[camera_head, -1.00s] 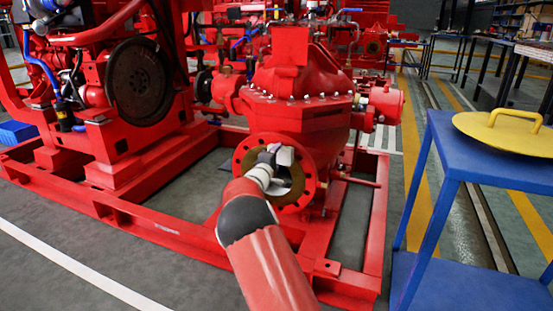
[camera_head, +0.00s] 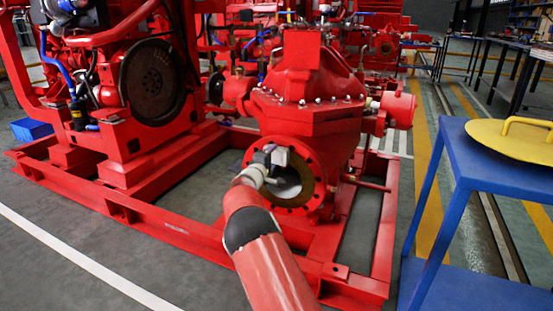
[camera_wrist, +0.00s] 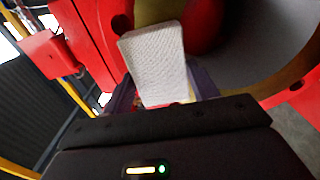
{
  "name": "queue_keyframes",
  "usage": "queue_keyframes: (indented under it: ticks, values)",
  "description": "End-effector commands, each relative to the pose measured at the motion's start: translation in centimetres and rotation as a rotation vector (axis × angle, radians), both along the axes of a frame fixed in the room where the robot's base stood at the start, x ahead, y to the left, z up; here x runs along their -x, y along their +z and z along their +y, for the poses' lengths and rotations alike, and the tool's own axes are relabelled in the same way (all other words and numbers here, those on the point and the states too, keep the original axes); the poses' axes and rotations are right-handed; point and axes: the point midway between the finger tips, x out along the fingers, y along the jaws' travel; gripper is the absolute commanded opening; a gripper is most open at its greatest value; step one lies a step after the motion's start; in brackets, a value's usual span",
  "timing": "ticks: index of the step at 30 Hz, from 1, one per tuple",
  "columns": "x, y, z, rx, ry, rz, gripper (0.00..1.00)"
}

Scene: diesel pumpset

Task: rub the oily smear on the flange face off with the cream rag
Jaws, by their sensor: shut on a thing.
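The round red flange (camera_head: 316,182) with bolt holes faces me at the front of the red pump, around an open bore. My gripper (camera_head: 272,160) is at the upper left part of this flange. In the wrist view my gripper (camera_wrist: 163,88) is shut on the cream rag (camera_wrist: 153,58), which looks like a pale, textured flat pad between the fingers. The rag overlaps an olive-yellow band of the flange face (camera_wrist: 152,12); I cannot tell whether it touches. I cannot make out the oily smear; the rag and gripper cover part of the face.
A blue table (camera_head: 450,155) with a yellow lid (camera_head: 510,143) stands to the right. A red base frame (camera_head: 345,285) surrounds the pump, and an engine with a dark flywheel (camera_head: 152,82) is at the left.

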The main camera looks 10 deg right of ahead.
Motion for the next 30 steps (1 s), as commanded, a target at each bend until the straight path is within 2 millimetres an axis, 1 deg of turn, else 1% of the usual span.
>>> queue_keyframes:
  ticks: [7, 18, 30]
  values:
    - [-0.4, 0.1, 0.6, -0.001, 0.001, -0.001, 0.40]
    - [-1.9, 0.1, 2.5, 0.000, 0.000, -0.001, 0.40]
    - [-2.0, 0.0, 2.8, 0.000, 0.000, 0.000, 0.40]
